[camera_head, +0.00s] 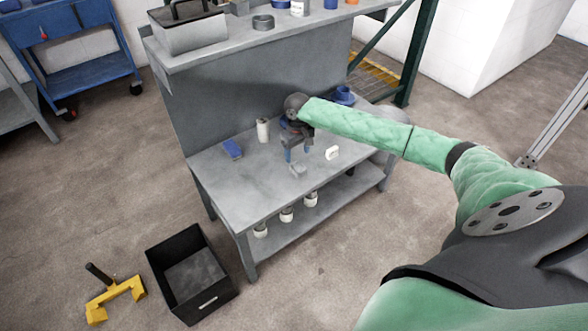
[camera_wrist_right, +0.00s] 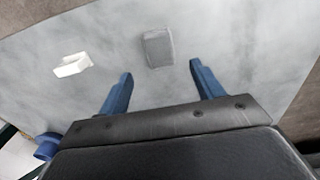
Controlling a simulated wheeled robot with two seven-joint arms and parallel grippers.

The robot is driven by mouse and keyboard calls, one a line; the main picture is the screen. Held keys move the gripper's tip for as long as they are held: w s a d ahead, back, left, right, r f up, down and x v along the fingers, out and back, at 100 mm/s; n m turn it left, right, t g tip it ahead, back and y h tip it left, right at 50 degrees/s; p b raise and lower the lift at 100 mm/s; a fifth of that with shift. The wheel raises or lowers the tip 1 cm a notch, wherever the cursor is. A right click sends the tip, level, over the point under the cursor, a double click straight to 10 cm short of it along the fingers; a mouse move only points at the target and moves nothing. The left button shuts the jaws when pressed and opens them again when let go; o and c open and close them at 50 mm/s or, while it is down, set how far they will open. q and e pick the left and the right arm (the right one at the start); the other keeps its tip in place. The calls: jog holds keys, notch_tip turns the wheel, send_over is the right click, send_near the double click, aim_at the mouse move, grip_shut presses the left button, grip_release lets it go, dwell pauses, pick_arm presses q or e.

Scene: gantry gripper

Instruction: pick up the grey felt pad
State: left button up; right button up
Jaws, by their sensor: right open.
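The grey felt pad (camera_head: 298,169) lies flat on the grey workbench top (camera_head: 240,185), close to the front edge. In the right wrist view the pad (camera_wrist_right: 158,48) is a small grey block ahead of the fingertips, roughly centred between them. My right gripper (camera_head: 298,155) is over the bench, just behind and above the pad. Its blue fingers (camera_wrist_right: 160,70) are apart with nothing between them. The pad is not touched by the fingers in the wrist view. My left gripper is not in the head view.
A white block (camera_head: 332,153) lies right of the pad and also shows in the wrist view (camera_wrist_right: 73,65). A blue block (camera_head: 233,149) and a white cylinder (camera_head: 263,130) stand left of the gripper. A blue container (camera_head: 343,96) is behind. A black bin (camera_head: 190,275) is on the floor.

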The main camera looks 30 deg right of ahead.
aim_at(298, 166)
jog(key=shift+s+f+b, duration=0.15)
jog(key=shift+f, duration=1.75)
jog(key=shift+s+f+b, duration=0.15)
jog(key=shift+f, duration=1.7)
jog(key=shift+c, duration=0.3)
jog(key=c, duration=1)
